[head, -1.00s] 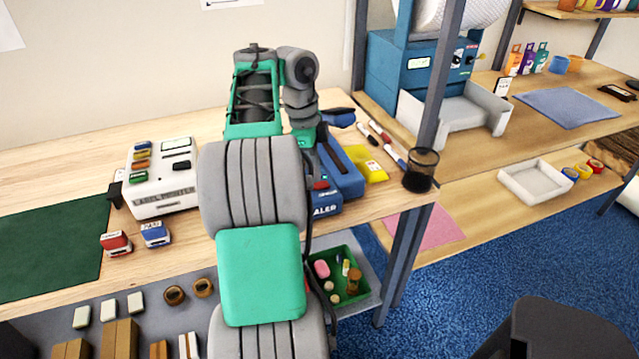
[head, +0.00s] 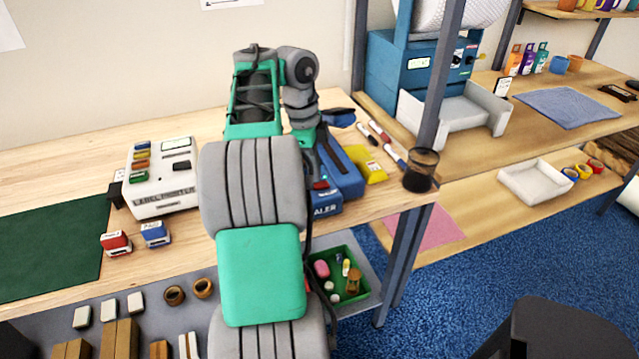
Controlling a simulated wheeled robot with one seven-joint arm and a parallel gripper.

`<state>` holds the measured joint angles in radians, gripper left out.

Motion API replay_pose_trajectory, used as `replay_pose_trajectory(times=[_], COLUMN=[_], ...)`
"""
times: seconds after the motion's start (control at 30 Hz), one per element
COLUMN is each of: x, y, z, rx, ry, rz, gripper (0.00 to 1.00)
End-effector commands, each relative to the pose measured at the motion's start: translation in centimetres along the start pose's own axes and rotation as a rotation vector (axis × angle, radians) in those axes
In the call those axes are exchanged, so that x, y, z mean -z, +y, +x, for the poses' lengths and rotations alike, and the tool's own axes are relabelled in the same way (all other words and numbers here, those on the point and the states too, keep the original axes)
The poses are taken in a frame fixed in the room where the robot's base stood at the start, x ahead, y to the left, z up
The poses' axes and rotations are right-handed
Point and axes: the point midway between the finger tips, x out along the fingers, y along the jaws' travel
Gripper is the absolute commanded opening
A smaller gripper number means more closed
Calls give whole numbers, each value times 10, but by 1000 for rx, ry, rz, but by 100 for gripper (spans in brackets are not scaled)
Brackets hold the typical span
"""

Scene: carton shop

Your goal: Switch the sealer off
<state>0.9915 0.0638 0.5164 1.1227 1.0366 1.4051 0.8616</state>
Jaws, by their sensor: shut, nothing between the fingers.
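The sealer (head: 340,178) is a blue machine with white lettering on its front, on the wooden bench right of my arm. A small red part (head: 320,185) shows at its front left, just above the lettering. My arm covers the sealer's left side and part of its lettering. My gripper (head: 317,172) points down at the sealer's left side, close to the red part. It is shut and holds nothing. The fingertips are small and partly hidden, so I cannot tell whether they touch the red part or which way a switch is set.
A label printer (head: 163,185) stands left of my arm, with red (head: 116,243) and blue (head: 155,234) stampers before it. A yellow packet (head: 369,167), pens and a mesh cup (head: 421,172) sit right of the sealer. A grey post (head: 440,95) rises behind the cup.

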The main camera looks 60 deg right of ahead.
Motion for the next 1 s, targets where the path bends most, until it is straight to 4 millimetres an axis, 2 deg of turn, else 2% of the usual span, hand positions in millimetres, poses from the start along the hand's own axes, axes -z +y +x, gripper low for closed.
replay_pose_trajectory(times=[1.0], x=[-2], y=[0], z=[15], rx=[0], ry=[0], rz=[0], gripper=[0])
